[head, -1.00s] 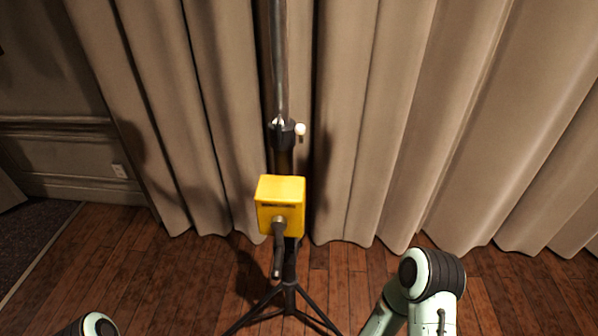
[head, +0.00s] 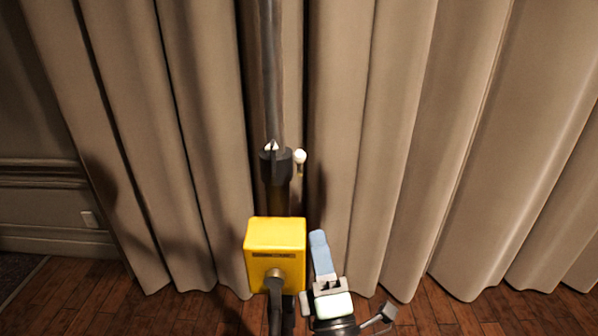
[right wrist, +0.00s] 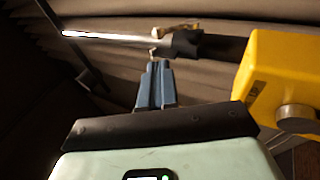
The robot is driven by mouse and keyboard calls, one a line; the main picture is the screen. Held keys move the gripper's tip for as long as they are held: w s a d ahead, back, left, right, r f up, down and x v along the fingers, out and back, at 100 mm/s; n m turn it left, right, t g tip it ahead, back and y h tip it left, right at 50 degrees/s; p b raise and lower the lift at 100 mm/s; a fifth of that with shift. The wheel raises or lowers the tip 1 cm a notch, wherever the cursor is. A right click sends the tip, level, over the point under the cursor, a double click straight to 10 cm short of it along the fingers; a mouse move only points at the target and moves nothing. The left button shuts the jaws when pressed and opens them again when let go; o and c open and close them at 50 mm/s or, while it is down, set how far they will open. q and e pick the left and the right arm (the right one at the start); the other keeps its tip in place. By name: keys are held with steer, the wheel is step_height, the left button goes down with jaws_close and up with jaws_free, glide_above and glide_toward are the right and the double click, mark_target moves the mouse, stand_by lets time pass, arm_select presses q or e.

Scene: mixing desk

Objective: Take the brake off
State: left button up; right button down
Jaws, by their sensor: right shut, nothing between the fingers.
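A dark collar (head: 275,165) sits on the upright pole of the stand. A small lever with a white knob (head: 299,157) sticks out on its right side; I take it to be the brake. In the right wrist view the white knob (right wrist: 155,32) and its brass-coloured stem lie just beyond my fingertips, beside the collar (right wrist: 184,44). My right gripper (head: 317,236) is shut and empty, with blue fingers pointing up, below the knob and right of the yellow box. The fingers (right wrist: 158,68) appear apart from the knob. My left gripper is out of view.
A yellow box (head: 275,249) with a dark crank handle (head: 275,290) is on the pole below the collar, close to my right gripper's left side. It also shows in the right wrist view (right wrist: 275,75). Beige curtains (head: 400,140) hang behind. There is free room to the right.

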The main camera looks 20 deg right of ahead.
mark_target(302, 160)
arm_select(q)
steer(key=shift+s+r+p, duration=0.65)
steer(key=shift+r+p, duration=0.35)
steer(key=shift+p, duration=0.25)
arm_select(e)
steer(key=x, duration=1.3)
steer(key=shift+w+a+r, duration=0.1)
steer(key=shift+r, duration=0.1)
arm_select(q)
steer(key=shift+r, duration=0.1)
